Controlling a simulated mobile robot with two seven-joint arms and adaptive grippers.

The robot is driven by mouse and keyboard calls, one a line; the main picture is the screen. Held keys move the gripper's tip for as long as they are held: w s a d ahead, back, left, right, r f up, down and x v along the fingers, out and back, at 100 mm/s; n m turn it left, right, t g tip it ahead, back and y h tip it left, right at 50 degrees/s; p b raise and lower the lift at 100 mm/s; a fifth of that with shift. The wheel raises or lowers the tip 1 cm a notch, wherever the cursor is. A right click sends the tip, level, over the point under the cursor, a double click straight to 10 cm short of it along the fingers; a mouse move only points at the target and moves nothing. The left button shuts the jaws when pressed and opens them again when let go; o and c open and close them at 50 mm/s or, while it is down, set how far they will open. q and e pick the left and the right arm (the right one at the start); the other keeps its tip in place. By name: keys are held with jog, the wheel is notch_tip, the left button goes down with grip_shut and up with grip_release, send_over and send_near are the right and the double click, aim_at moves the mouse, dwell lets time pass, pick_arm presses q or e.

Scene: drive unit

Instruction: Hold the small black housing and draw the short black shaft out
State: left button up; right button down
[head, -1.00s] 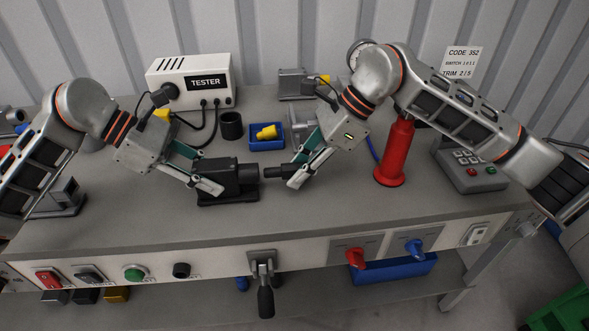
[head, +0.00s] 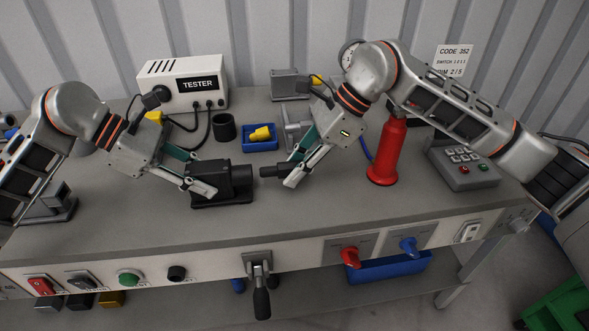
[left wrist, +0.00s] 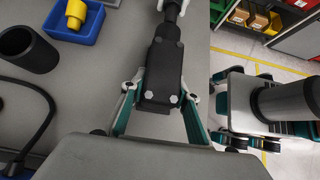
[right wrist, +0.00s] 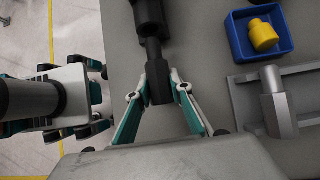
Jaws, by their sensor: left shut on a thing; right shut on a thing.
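The small black housing (head: 224,183) sits on the bench, a block with a round nose toward the right. It also shows in the left wrist view (left wrist: 163,72). My left gripper (head: 203,190) is shut on its left end, with one finger on each side. The short black shaft (head: 273,171) lies in line with the nose, just right of it. In the right wrist view the shaft (right wrist: 158,84) has a narrower part toward the housing (right wrist: 149,16). I cannot tell whether its tip is inside. My right gripper (head: 290,178) is shut on the shaft's thicker end.
A blue tray (head: 260,146) with a yellow part, a black cup (head: 224,127) and the white tester (head: 183,84) stand behind. A grey fixture (head: 297,122) is behind my right gripper. A red cylinder (head: 386,155) stands at right.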

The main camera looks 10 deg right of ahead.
aim_at(281, 165)
pick_arm(q)
jog(key=shift+f, duration=0.1)
pick_arm(e)
jog(key=shift+r, duration=2.75)
pick_arm(q)
jog(key=o, duration=1.3)
jog(key=shift+c, duration=0.2)
jog(key=v, duration=2.3)
